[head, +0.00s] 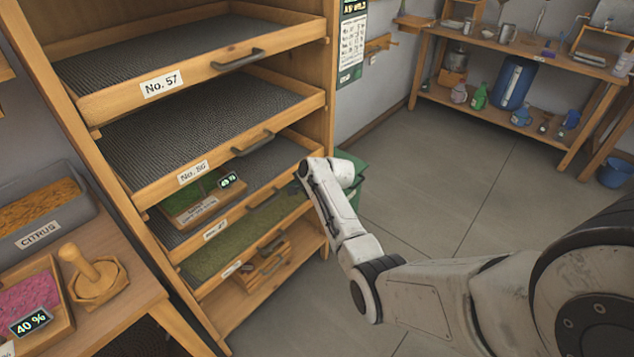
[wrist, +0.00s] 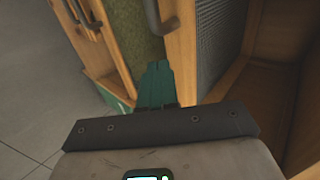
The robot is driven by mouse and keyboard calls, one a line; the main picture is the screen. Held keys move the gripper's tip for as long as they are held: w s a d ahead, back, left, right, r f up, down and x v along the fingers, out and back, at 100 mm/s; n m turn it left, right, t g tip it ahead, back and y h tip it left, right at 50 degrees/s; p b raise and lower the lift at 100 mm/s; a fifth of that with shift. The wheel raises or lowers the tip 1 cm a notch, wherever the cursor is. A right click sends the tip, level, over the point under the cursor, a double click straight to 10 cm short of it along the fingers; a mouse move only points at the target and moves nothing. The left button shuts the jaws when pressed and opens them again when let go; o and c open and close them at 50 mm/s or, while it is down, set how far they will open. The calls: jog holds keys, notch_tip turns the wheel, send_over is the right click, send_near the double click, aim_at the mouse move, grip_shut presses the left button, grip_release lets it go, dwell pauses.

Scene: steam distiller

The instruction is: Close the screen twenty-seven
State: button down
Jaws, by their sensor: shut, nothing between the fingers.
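A wooden rack holds screens with front handles. The upper two labels read No. 57 (head: 162,84) and what looks like No. 56 (head: 192,172). The third screen's label (head: 215,229) and the fourth's (head: 231,269) are too small to read, so I cannot tell which is twenty-seven. The third screen (head: 262,160) has grey mesh; the fourth (head: 215,253) looks green. My gripper (head: 297,187) is near the right end of the third screen's front. In the wrist view its green fingers (wrist: 155,85) are shut and empty, beside a wooden front (wrist: 182,50) with a dark handle (wrist: 160,18). Contact is unclear.
A tray of green material (head: 195,205) with a 49 % display sits on the third screen. A green bin (head: 352,165) stands behind my wrist. A side table with a citrus bin (head: 40,215) is at left.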

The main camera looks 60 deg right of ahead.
jog(key=v, duration=0.8)
jog(key=shift+s+p, duration=0.4)
jog(key=shift+s, duration=0.05)
jog(key=shift+a, duration=0.1)
jog(key=s+a+f+n+g+y, duration=0.1)
jog(key=s+a+f+n+g, duration=0.3)
jog(key=a, duration=0.6)
jog(key=s+a+f+n+t+y, duration=0.15)
jog(key=a+n, duration=0.35)
jog(key=a, duration=0.5)
jog(key=s+a+r+n+g, duration=0.2)
jog(key=s+a+n+g, duration=0.3)
jog(key=s+a+n, duration=0.6)
jog(key=s+a, duration=0.3)
jog(key=s, duration=0.2)
jog(key=shift+s+a+r+n, duration=0.2)
jog(key=shift+s+a+n, duration=0.05)
jog(key=shift+a+n, duration=0.15)
jog(key=c, duration=1.8)
grip_release()
jog(key=shift+g, duration=0.25)
